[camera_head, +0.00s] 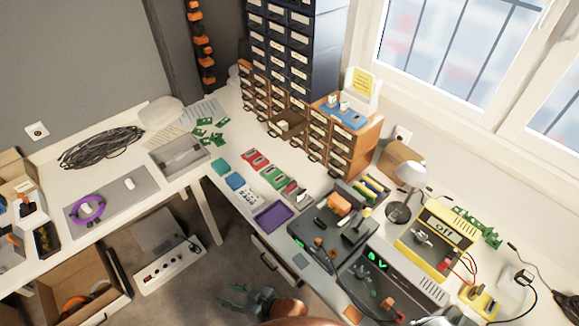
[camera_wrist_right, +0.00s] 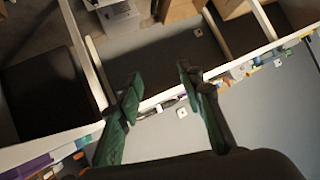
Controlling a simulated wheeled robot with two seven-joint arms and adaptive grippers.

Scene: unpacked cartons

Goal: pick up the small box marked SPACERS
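No box with a readable SPACERS label shows. Two small pale boxes (camera_head: 338,103) stand on a blue tray (camera_head: 350,118) on top of the orange-brown drawer cabinet. Another small whitish item (camera_head: 283,125) lies in a pulled-out drawer of that cabinet; any marking is too small to read. My right gripper (camera_head: 232,296) is low at the bottom of the head view, in front of the bench and well away from these boxes. In the right wrist view its two green fingers (camera_wrist_right: 160,88) are apart with nothing between them. My left gripper is not in view.
A purple tray (camera_head: 272,216) lies near the bench's front edge, beside red and green cases (camera_head: 262,168). Electronic devices (camera_head: 375,265) and a white lamp (camera_head: 410,175) crowd the right side. An open carton (camera_head: 85,275) stands on the floor at left.

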